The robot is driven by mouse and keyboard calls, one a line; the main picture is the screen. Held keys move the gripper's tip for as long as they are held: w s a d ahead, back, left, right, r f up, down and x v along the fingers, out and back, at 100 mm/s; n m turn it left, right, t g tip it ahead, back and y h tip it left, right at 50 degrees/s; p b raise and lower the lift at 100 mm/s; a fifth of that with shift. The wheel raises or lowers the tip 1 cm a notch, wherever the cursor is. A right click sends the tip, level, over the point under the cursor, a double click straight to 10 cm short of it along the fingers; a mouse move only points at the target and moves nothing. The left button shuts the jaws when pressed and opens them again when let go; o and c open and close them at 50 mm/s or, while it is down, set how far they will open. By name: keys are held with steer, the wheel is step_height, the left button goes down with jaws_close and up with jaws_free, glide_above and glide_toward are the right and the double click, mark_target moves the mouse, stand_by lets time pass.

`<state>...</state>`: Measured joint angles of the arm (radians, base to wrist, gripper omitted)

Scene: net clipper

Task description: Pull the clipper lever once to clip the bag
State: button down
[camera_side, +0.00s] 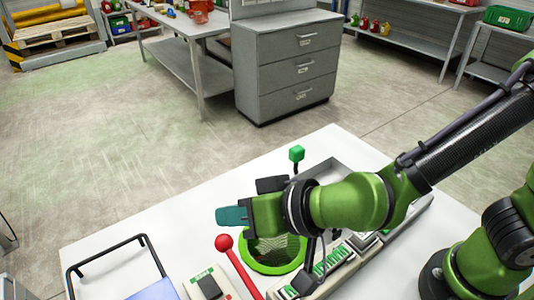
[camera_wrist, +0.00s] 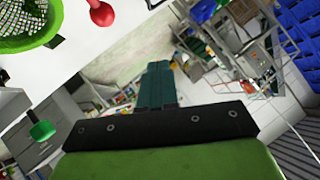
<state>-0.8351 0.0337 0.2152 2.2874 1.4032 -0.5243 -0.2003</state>
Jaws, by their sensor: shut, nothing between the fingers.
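A red lever with a ball knob (camera_side: 224,242) rises from the front of the table unit in the side view. The knob also shows at the top of the wrist view (camera_wrist: 101,12). A green ring with a mesh net (camera_side: 262,266) lies to the right of the lever, partly hidden under my arm; it shows at the top left of the wrist view (camera_wrist: 25,42). No separate bag can be made out. My gripper (camera_side: 231,216) has its teal fingers together and empty, above and apart from the red knob in the picture. The fingers (camera_wrist: 157,88) point away from the wrist camera.
A grey tray (camera_side: 340,172) is partly hidden by my arm. A small box with a black top (camera_side: 208,287) and a blue panel with a black handle frame (camera_side: 108,250) are at left. White tabletop (camera_side: 170,225) is clear behind them.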

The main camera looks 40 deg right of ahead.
steer(key=shift+w+d+r, duration=0.2)
steer(key=shift+w+d, duration=0.05)
steer(key=shift+w, duration=0.05)
steer(key=shift+f, duration=0.1)
steer(key=shift+w+f, duration=0.4)
steer(key=shift+f, duration=0.95)
steer(key=shift+w+f, duration=0.45)
steer(key=shift+f, duration=0.95)
steer(key=shift+w+f, duration=0.4)
steer(key=shift+f, duration=0.95)
steer(key=shift+w+f, duration=0.15)
steer(key=shift+f, duration=0.25)
